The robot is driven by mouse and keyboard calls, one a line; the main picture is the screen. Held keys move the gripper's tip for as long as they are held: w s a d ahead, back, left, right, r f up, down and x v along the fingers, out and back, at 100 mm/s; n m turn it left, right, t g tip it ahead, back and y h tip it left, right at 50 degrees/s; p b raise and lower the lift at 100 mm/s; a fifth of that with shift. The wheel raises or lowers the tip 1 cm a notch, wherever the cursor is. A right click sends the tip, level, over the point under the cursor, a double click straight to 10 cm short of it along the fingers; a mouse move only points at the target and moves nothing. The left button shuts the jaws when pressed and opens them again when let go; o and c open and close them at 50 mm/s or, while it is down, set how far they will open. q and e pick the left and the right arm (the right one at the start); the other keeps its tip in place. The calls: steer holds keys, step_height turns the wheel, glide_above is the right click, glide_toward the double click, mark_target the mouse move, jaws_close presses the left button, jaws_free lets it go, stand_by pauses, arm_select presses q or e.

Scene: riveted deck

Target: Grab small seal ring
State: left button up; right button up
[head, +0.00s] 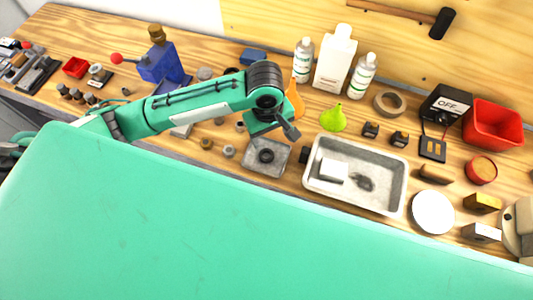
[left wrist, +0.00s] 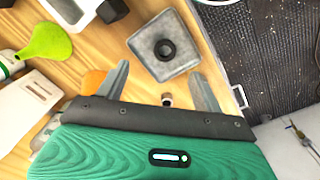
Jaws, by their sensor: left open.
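A small black ring (head: 266,155) lies flat on a square grey metal tray (head: 279,168) on the workbench. In the left wrist view the black ring (left wrist: 165,49) sits near the middle of the tray (left wrist: 150,35). My left gripper (head: 268,131) is open and empty, with its fingers apart above the bench beside the tray. In the left wrist view the tray and ring lie beyond and between the fingertips (left wrist: 160,71). My right gripper is not in view.
A large pale tray (head: 312,186) holding a white block stands right of the ring's tray. An orange cone (head: 295,101) and bottles (head: 335,60) stand behind the gripper. A small cylindrical part (left wrist: 167,99) shows between the fingers. A green panel (head: 180,220) fills the foreground.

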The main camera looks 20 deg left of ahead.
arm_select(q)
steer(key=a+n, duration=0.1)
steer(key=p, duration=0.1)
glide_above(266, 155)
steer(key=shift+y, duration=0.4)
step_height(266, 155, down, 8)
steer(key=shift+a+r, duration=0.1)
steer(key=shift+r, duration=0.1)
steer(key=shift+f+p, duration=0.4)
steer(key=shift+p, duration=0.1)
step_height(266, 155, down, 5)
steer(key=shift+w+r+p, duration=0.1)
steer(key=shift+r+p, duration=0.1)
steer(key=shift+p, duration=0.55)
steer(key=c, duration=1.1)
